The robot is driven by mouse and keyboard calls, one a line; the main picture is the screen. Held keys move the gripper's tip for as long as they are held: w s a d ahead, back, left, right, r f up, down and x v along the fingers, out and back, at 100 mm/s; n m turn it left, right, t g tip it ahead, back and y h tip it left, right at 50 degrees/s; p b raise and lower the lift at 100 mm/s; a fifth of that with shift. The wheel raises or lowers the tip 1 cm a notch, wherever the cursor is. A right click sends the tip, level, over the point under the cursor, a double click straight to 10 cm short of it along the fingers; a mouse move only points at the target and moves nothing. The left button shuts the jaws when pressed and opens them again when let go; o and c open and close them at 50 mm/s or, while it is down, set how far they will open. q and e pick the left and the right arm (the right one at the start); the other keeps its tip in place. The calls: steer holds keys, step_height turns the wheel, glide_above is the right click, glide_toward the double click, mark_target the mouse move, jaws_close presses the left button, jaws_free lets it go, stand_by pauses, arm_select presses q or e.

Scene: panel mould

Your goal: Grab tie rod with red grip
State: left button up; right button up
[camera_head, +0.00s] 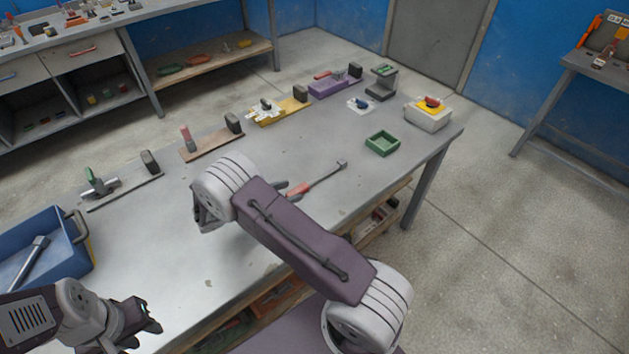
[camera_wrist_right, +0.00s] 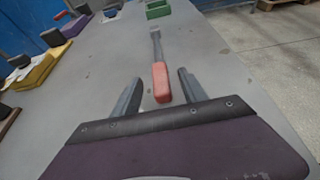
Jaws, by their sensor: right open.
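The tie rod (camera_head: 325,176) lies on the grey table, its red grip (camera_head: 298,190) at the end closest to my right arm. In the right wrist view the grey rod (camera_wrist_right: 156,45) points away from me and the red grip (camera_wrist_right: 161,84) is towards me. My right gripper (camera_wrist_right: 159,76) is open, with one finger on each side of the grip in that view. I cannot tell its height above the table. In the head view my right arm hides most of that gripper. My left gripper (camera_head: 146,325) is at the lower left, away from the rod; its opening is unclear.
A green tray (camera_head: 382,143) stands beyond the rod. Fixtures on purple (camera_head: 335,83), yellow (camera_head: 280,111) and brown (camera_head: 211,144) bases line the far table edge. A blue bin (camera_head: 70,262) holding a metal tool is at left. The table around the rod is clear.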

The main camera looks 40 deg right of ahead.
mark_target(298, 189)
arm_select(q)
steer(key=shift+d+r, duration=0.1)
arm_select(e)
steer(key=x, duration=0.4)
steer(key=shift+w+d+f, duration=0.1)
steer(key=shift+f, duration=0.05)
steer(key=shift+c, duration=1.2)
jaws_close()
steer(key=shift+r, duration=0.45)
steer(key=r, duration=0.2)
steer(key=s+r, duration=0.1)
steer(key=r, duration=0.1)
steer(key=shift+s+r+p, duration=0.1)
steer(key=shift+p, duration=0.25)
arm_select(q)
steer(key=shift+r+p, duration=0.35)
steer(key=shift+r, duration=0.3)
arm_select(e)
steer(key=s+d+r, duration=0.1)
steer(key=s+r, duration=0.5)
steer(key=s, duration=0.4)
steer(key=shift+s, duration=0.25)
